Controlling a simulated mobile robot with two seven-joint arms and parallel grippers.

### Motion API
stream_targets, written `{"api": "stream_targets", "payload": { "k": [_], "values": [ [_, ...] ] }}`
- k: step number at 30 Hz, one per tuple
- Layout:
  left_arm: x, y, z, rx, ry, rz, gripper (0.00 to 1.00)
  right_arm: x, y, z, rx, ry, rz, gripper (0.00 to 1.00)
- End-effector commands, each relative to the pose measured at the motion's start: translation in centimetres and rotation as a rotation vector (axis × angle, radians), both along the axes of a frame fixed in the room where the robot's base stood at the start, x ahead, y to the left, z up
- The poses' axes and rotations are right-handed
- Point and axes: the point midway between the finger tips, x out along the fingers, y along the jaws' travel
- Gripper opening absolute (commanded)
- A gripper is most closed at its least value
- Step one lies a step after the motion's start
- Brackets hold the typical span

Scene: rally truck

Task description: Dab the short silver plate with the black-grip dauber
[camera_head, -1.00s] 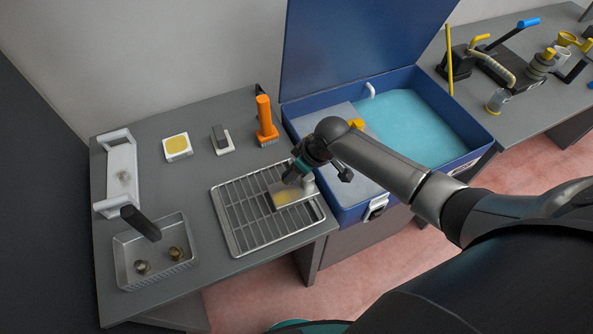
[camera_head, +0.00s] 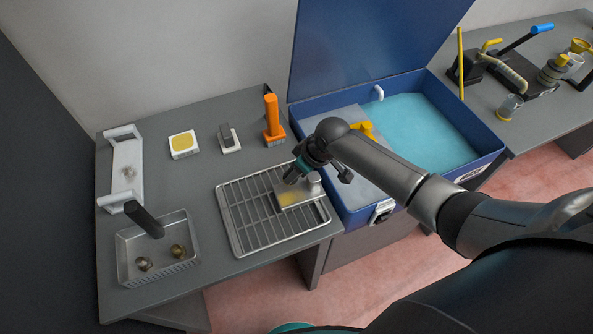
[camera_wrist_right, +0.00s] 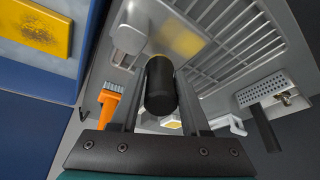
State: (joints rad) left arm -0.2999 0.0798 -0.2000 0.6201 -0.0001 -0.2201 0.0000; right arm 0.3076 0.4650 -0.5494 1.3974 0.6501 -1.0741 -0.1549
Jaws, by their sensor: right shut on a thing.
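The short silver plate (camera_head: 290,193) lies on the wire rack, with a yellowish patch on its top. It also shows in the wrist view (camera_wrist_right: 178,42), behind the fingers. My right gripper (camera_head: 301,174) is over the plate and shut on the black-grip dauber. The dauber's black grip (camera_wrist_right: 160,88) sits between the two fingers in the wrist view. Its lower end is hidden there, so I cannot tell whether it touches the plate. My left gripper is not in view.
The wire rack (camera_head: 234,218) is on the grey bench beside an open blue washer box (camera_head: 352,212). A metal basket (camera_head: 126,262), white tray (camera_head: 127,160), yellow pad (camera_head: 184,143), grey block (camera_head: 229,138) and orange brush (camera_head: 272,118) surround it. Bare bench lies behind the rack.

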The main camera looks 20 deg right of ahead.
Motion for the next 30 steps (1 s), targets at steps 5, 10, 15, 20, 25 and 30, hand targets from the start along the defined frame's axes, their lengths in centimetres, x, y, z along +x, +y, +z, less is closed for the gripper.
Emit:
{"api": "stream_targets", "payload": {
  "k": [5,10,15,20,25,30],
  "values": [
    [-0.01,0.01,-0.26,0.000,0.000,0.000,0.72,0.01,0.05,-0.43,0.001,0.000,0.000,0.00],
    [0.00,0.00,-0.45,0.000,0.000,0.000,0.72,0.01,0.06,-0.76,0.001,0.000,0.000,0.00],
    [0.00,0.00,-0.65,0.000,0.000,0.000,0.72,0.03,0.07,-1.09,0.001,-0.001,0.001,0.00],
    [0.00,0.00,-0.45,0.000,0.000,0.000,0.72,0.02,0.22,-0.96,0.001,-0.001,0.001,0.00],
    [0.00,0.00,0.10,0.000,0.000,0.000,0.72,0.03,0.74,-0.73,0.001,0.000,0.000,0.00],
    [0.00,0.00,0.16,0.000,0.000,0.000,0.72,0.03,0.91,-0.81,0.000,-0.001,0.000,0.00]
  ]
}}
